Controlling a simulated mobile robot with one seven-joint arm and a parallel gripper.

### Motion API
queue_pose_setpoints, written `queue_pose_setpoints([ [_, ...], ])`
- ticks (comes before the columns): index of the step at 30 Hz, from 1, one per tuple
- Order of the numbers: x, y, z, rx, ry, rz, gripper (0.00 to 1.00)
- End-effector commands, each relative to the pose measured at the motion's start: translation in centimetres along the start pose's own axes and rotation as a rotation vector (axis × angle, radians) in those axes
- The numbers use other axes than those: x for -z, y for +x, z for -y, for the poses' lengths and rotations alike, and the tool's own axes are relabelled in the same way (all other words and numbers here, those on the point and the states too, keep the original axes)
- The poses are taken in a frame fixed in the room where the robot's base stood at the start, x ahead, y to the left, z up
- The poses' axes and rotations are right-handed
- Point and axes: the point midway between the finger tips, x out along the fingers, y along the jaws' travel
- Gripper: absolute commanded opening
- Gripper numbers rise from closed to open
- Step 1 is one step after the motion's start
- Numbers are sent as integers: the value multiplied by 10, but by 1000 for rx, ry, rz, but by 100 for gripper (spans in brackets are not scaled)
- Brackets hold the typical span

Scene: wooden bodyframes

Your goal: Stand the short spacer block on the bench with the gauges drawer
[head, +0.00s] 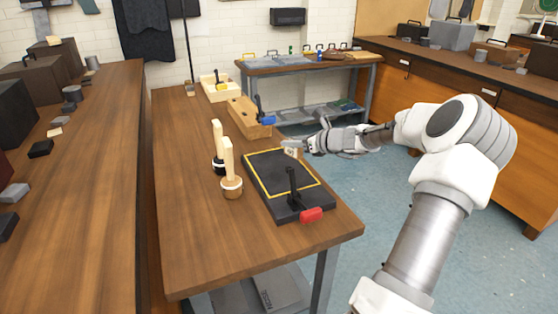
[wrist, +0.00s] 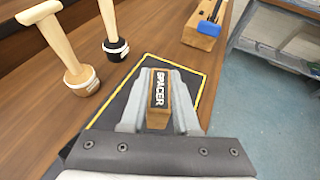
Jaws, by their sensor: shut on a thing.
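The block appears above the board, but the gap is unclear. A long wooden bench (head: 440,62) with drawers and small pale label plates stands at the right. The labels are too small to read, so I cannot tell which bench has the gauges drawer.
Another bench (head: 300,66) stands behind. Blue floor lies open between the table and right bench.

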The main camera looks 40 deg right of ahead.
Motion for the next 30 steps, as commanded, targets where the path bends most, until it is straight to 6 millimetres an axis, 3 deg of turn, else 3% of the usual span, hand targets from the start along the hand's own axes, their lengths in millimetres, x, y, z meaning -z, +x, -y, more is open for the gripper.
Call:
queue_pose_setpoints([
  [3,6,33,-2,-3,1,2,0],
  [9,10,63,-1,0,0,1,0],
  [14,15,69,-1,1,1,0,0],
  [21,46,82,-1,1,2,1,0],
  [30,47,82,-1,1,-1,0,0],
])
